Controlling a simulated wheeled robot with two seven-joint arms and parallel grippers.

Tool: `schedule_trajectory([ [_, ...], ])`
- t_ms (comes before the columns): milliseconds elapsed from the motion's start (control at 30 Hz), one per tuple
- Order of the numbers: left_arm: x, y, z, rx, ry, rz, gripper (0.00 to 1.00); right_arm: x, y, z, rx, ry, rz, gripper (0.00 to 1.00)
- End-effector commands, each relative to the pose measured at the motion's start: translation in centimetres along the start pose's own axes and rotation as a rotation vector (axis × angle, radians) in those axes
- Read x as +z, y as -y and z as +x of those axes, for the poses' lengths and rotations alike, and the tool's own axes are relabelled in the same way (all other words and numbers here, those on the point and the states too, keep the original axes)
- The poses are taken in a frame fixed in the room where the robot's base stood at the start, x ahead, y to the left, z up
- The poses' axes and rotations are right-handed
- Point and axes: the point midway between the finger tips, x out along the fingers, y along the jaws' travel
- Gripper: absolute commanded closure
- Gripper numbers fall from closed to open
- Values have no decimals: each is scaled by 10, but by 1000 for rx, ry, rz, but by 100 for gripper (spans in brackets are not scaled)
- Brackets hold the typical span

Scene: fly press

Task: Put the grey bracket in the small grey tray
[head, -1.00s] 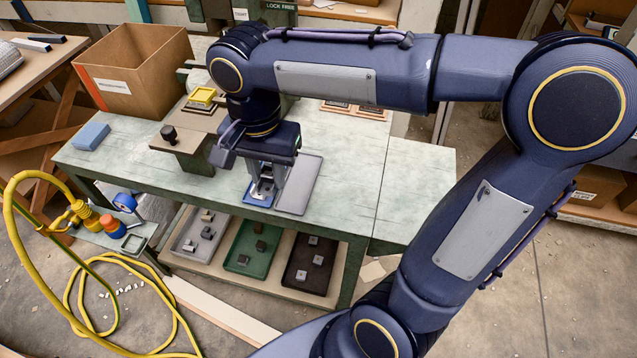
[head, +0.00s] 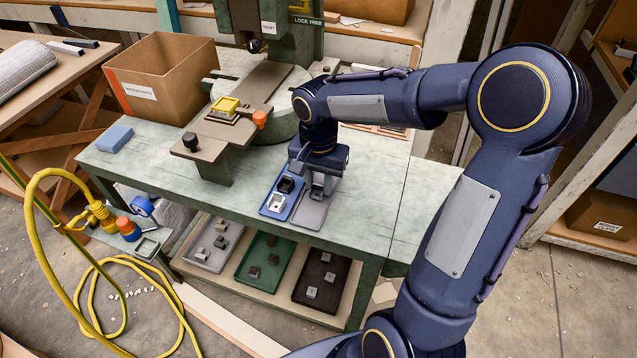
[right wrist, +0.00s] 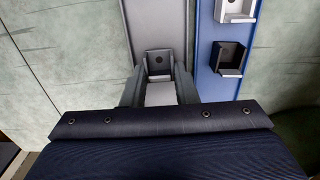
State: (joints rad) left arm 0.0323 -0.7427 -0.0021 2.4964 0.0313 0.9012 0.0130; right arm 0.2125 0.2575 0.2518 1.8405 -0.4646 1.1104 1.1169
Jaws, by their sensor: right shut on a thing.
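The grey bracket (right wrist: 159,63), with a dark hole in its plate, is between the fingers of my right gripper (right wrist: 160,88). In the head view my right gripper (head: 317,190) points down over the small grey tray (head: 309,214) on the bench; the wrist view shows this tray (right wrist: 151,22) under and beyond the bracket. I cannot tell whether the bracket touches the tray. Beside it lies a blue tray (head: 266,208) with a light bracket (head: 277,202) and a dark bracket (head: 287,184). My left gripper is out of view.
A green press (head: 270,35) stands behind, its plate holding a yellow block (head: 226,104). A cardboard box (head: 160,75) and blue block (head: 115,139) are at the left. Larger trays (head: 195,262) with parts lie on the lower shelf. The bench's right part is clear.

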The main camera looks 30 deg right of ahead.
Motion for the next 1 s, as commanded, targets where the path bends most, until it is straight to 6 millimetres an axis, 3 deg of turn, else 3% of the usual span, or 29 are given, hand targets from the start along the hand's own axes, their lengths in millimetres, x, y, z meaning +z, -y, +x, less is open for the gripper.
schedule_trajectory([
  [400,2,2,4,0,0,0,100,0,0,9,-2,-1,0,100],
  [433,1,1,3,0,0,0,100,0,0,8,-2,-1,0,70],
  [567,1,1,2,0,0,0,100,0,0,7,-1,-1,0,53],
  [833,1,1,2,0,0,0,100,0,0,7,-1,-1,1,52],
  [1000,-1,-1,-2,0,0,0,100,0,1,-7,-3,-3,1,52],
])
